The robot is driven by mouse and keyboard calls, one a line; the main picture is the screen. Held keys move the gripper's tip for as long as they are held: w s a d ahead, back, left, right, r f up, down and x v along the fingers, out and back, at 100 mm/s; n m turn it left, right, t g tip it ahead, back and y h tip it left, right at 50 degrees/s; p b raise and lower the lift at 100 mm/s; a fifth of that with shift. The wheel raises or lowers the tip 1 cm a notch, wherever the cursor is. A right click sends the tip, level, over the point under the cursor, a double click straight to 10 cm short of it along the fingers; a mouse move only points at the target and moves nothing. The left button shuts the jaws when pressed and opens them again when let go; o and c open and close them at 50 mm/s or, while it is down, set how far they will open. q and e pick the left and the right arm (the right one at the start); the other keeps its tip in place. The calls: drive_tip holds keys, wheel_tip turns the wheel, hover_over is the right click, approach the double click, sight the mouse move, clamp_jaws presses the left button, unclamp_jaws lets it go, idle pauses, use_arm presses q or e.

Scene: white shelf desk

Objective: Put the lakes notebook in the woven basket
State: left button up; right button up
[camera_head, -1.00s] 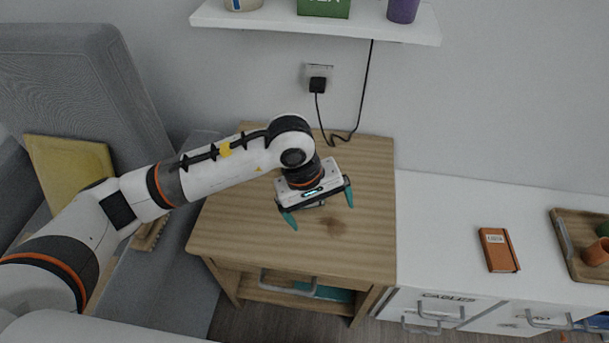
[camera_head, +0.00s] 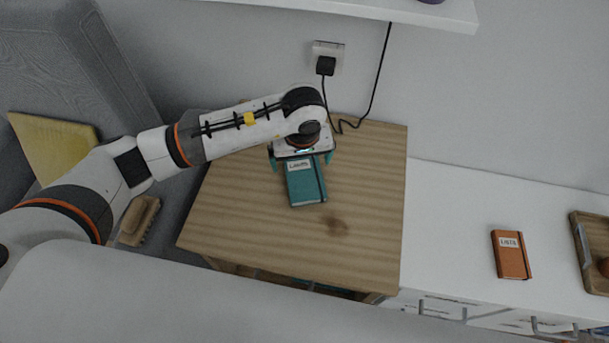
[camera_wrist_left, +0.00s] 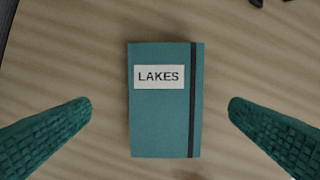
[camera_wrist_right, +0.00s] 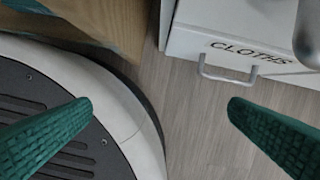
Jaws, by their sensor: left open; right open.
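The lakes notebook (camera_head: 305,187) is teal with a white label and a dark elastic band. It lies flat on the wooden side table (camera_head: 260,225). In the left wrist view the notebook (camera_wrist_left: 165,112) lies between the two finger tips, with a gap on each side. My left gripper (camera_head: 301,160) is open over the notebook's far end. My right gripper (camera_wrist_right: 160,105) is open and empty, above the floor by a cabinet front. It is not in the head view. I cannot make out a woven basket in any view.
An orange notebook (camera_head: 511,254) lies on the white desk (camera_head: 450,215) at right, near a wooden tray (camera_head: 582,245). A black cord hangs from the plug (camera_head: 326,66) behind the table. A white wall shelf (camera_head: 440,12) overhangs the back. A drawer labelled CLOTHS (camera_wrist_right: 240,45) is near my right gripper.

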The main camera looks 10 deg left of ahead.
sight(304, 175)
use_arm(q)
drive_tip(key=f, duration=0.4)
drive_tip(key=shift+s+d+f, duration=0.1)
drive_tip(key=shift+d+f, duration=0.1)
drive_tip(key=shift+d, duration=0.2)
drive_tip(key=shift+f, duration=0.45)
drive_tip(key=c, duration=1.1)
